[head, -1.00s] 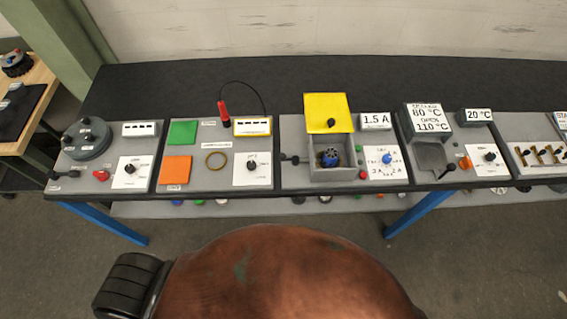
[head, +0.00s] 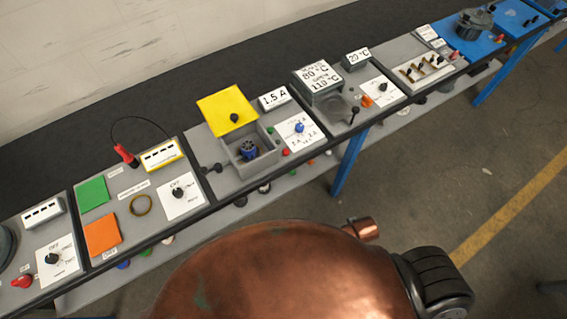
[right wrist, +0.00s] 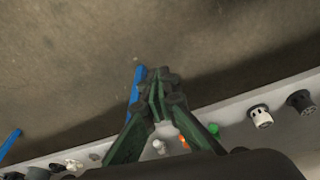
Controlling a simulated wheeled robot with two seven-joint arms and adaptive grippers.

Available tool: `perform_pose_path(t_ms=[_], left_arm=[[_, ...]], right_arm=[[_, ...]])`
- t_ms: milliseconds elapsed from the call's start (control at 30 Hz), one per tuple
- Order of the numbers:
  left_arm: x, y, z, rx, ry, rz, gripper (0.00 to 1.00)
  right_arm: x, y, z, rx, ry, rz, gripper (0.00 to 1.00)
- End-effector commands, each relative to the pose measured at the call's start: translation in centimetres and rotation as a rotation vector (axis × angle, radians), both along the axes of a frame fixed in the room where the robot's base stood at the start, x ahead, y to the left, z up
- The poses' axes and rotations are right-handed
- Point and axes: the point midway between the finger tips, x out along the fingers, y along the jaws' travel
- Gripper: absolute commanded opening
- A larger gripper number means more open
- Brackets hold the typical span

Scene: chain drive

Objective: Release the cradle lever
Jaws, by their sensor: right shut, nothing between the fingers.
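In the head view, a grey station with a dark recessed cradle (head: 334,106) stands on the bench, under a sign reading 80 °C and 110 °C. A black-knobbed lever (head: 354,112) stands at the cradle's front right. Another small black-knobbed lever (head: 210,168) sits left of the open grey box; I cannot tell for certain which lever the task names. My right gripper (right wrist: 158,76) is shut and empty in the right wrist view, over the floor beside the lower shelf and away from both levers. My left gripper is not in view.
The lower shelf (right wrist: 243,130) carries several small parts. Floor (head: 480,200) in front is clear.

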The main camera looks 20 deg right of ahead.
Motion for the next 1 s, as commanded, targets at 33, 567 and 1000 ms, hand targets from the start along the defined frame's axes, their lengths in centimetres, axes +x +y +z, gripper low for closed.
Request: perform_pose_path(t_ms=[33, 567, 1000], left_arm=[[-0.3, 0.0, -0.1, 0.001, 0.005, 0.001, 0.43], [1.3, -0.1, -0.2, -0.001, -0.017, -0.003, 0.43], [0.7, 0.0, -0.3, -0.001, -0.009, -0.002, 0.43]], right_arm=[[0.2, -0.1, 1.6, -0.002, -0.011, -0.001, 0.00], [6.9, 1.7, 15.1, -0.165, -0.290, 0.231, 0.00], [16.6, 11.1, 19.7, -0.446, -0.688, 0.708, 0.00]])
